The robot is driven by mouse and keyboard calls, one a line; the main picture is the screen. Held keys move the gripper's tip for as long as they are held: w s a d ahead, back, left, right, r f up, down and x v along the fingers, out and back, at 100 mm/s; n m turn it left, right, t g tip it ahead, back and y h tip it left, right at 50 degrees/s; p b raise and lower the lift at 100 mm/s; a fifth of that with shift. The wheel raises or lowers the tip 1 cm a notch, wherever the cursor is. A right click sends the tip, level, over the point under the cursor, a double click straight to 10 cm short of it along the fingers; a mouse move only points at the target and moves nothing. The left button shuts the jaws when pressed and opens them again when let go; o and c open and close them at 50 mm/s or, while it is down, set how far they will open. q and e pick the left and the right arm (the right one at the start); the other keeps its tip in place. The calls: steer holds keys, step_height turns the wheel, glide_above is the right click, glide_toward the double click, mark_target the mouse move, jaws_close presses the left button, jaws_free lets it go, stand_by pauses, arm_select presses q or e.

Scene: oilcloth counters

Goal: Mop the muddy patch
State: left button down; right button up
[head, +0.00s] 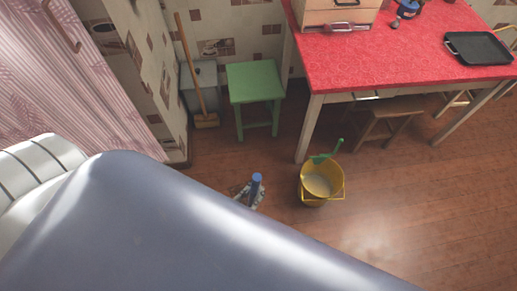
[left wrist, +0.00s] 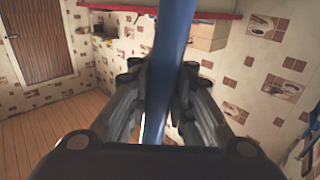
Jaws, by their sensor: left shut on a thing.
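My left gripper (left wrist: 160,100) is shut on a blue pole (left wrist: 172,50), which runs up between its fingers in the left wrist view. In the head view a short blue length of the pole (head: 256,181) shows just past my large grey-blue arm link, left of the bucket. Grey parts beside it are too small to make out, and the pole's lower end is hidden. A yellow bucket (head: 335,187) with pale liquid and a green piece (head: 326,152) at its rim stands on the wooden floor. I cannot make out a muddy patch. My right gripper is not in view.
A green stool (head: 255,80) and a leaning broom (head: 190,70) stand by the wall. A red-topped table (head: 400,50) is at the back right, with a wooden stool (head: 385,118) under it. The floor (head: 430,200) right of the bucket is clear.

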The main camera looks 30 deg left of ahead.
arm_select(q)
steer(key=shift+w+r, duration=0.1)
steer(key=shift+w, duration=0.05)
steer(key=shift+w+a+f, duration=0.1)
steer(key=shift+w+a, duration=0.55)
steer(key=shift+w, duration=0.25)
steer(key=shift+w+a+f, duration=0.1)
steer(key=shift+w+a, duration=0.5)
steer(key=shift+w, duration=0.25)
steer(key=shift+w+a+r, duration=0.1)
steer(key=shift+w+a, duration=0.55)
steer(key=shift+w, duration=0.3)
steer(key=shift+w+a, duration=0.65)
steer(key=shift+w, duration=0.25)
steer(key=shift+w+a+b, duration=0.35)
steer(key=shift+w+a, duration=0.3)
steer(key=shift+w, duration=0.3)
steer(key=shift+w+a+b, duration=0.3)
steer(key=shift+w+a, duration=0.35)
steer(key=shift+w, duration=0.3)
steer(key=shift+w+a+b, duration=0.3)
steer(key=shift+w+a, duration=0.35)
steer(key=shift+w, duration=0.3)
steer(key=shift+w+a+b, duration=0.3)
steer(key=shift+w+a, duration=0.3)
steer(key=shift+w, duration=0.3)
